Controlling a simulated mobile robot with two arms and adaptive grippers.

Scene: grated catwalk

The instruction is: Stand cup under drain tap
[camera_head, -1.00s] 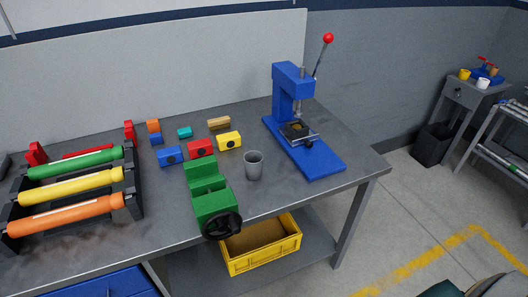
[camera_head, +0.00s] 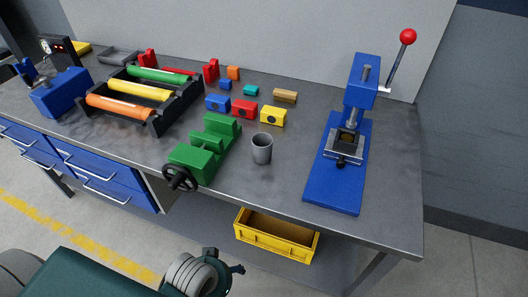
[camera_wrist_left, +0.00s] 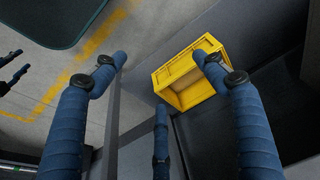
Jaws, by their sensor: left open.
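A grey cup (camera_head: 262,148) stands upright on the metal workbench, just right of the green vise (camera_head: 205,150). No drain tap can be clearly made out; a blue box-shaped unit (camera_head: 60,92) with fittings on top sits at the bench's far left. My left gripper (camera_wrist_left: 160,75) is open and empty in the left wrist view, its blue fingers spread above the floor and the yellow crate (camera_wrist_left: 185,100). In the head view only my wrist shows at the bottom edge, in front of and below the bench, well apart from the cup. My right gripper is not in view.
A blue arbor press (camera_head: 325,175) with a red-knobbed lever stands right of the cup. Several coloured blocks (camera_head: 245,108) lie behind the vise. A rack (camera_head: 165,118) holds coloured rollers. The yellow crate (camera_head: 277,234) sits on the lower shelf. The bench (camera_head: 270,195) is clear in front of the cup.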

